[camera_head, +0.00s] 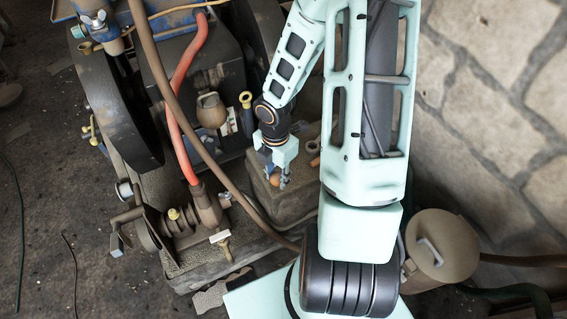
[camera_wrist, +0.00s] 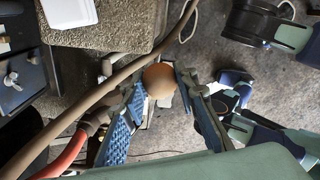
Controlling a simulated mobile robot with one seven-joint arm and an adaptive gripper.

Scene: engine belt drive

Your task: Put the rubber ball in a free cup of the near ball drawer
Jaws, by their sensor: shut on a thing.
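The rubber ball is a small orange-brown ball (camera_wrist: 159,77) in the wrist view, held between the tips of my gripper (camera_wrist: 160,88). The gripper's blue ridged pads lie on either side of it, shut on it. In the head view my gripper (camera_head: 277,182) points down over the stone-like block beside the engine, and the ball (camera_head: 274,180) shows as a small orange spot at the fingers. I cannot pick out the near ball drawer or its cups in either view.
A brown hose (camera_wrist: 105,85) crosses the wrist view close to the left finger. A rough stone-like block (camera_wrist: 130,27) lies beyond it. In the head view a red hose (camera_head: 174,110) runs along the engine left of my arm. A round lidded can (camera_head: 455,250) stands at right.

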